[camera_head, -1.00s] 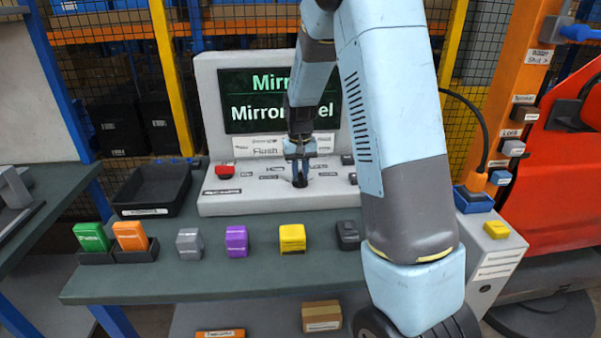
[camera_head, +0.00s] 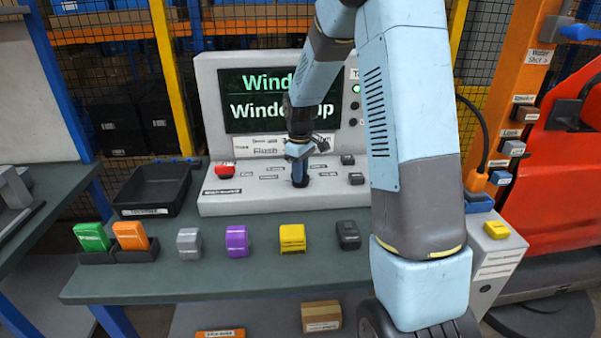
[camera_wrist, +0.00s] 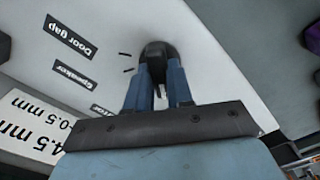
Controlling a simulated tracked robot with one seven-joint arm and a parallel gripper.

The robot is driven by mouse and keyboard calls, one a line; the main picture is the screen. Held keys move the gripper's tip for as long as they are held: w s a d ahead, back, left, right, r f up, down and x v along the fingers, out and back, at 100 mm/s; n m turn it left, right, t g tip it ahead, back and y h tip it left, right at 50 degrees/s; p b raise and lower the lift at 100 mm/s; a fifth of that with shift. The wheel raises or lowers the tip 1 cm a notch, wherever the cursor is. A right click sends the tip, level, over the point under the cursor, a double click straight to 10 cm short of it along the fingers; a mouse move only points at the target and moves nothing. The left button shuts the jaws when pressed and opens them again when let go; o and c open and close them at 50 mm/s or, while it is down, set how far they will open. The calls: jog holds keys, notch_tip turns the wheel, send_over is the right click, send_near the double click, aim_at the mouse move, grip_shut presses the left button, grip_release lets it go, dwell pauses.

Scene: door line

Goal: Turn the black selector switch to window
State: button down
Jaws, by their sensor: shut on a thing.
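The black selector switch (camera_wrist: 158,54) stands on the sloped face of the white console (camera_head: 222,205). My gripper (camera_wrist: 158,82) is shut on it, with one blue finger on each side of the knob.
A red button (camera_head: 225,170) is left on the console, with black buttons (camera_head: 356,179) at its right. A black tray (camera_head: 152,188) and green, orange, grey, purple, yellow and black blocks (camera_head: 292,238) lie on the bench around it.

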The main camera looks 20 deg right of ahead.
jog(key=shift+n, duration=0.6)
jog(key=c, duration=1)
grip_release()
jog(key=shift+r, duration=0.15)
notch_tip(320, 180, up, 13)
jog(key=shift+r, duration=0.2)
